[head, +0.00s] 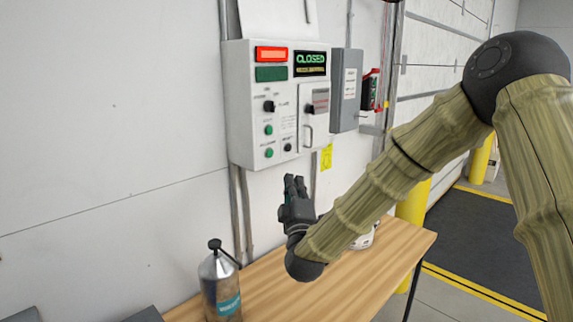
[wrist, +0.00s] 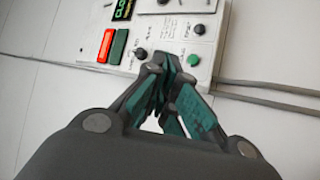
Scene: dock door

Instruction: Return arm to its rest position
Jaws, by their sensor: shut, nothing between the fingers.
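My arm reaches in from the right in the head view, with my gripper (head: 294,184) pointing up, above the table and below the control box. The gripper is shut and empty. In the wrist view its fingertips (wrist: 163,62) are together in front of the control box (wrist: 182,25). The control box (head: 288,140) hangs on the white wall, with a lit red panel (head: 271,54), a green panel (head: 271,74) and a display reading CLOSED (head: 310,59). A gap shows between the gripper and the box in the head view.
A wooden table (head: 270,285) stands below, with a metal canister (head: 221,285) at its left end. A white object (head: 365,240) is partly hidden behind my arm. A grey box (head: 346,90), yellow posts (head: 413,205) and a dock door (head: 440,45) are at right.

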